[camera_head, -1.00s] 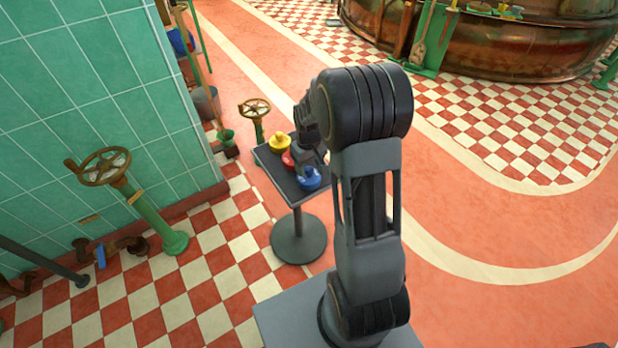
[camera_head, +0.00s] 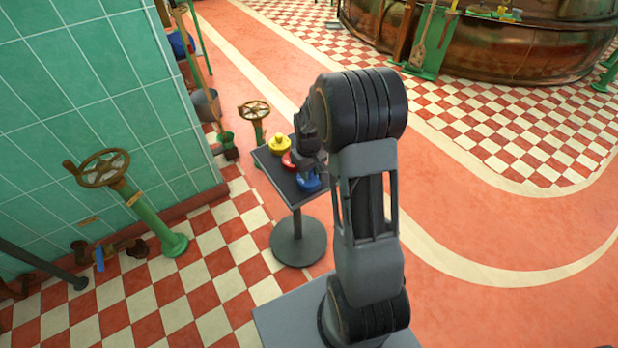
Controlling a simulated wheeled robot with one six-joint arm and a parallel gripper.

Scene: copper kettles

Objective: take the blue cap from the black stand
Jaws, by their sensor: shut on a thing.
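The blue cap (camera_head: 309,183) is at the near right part of the black stand (camera_head: 272,165), a square top on a post with a round foot. My gripper (camera_head: 309,172) is down over the blue cap, shut on it, and hides its upper part. I cannot tell whether the cap still touches the stand. A yellow cap (camera_head: 280,144) stands at the far side of the stand top. A red cap (camera_head: 289,161) sits between the yellow and blue caps, partly hidden by my gripper.
A green valve post with a brass handwheel (camera_head: 255,110) stands just behind the stand. Another handwheel valve (camera_head: 105,168) stands by the green tiled wall at left. Copper kettles (camera_head: 500,45) are at the back right. The floor right of my arm is clear.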

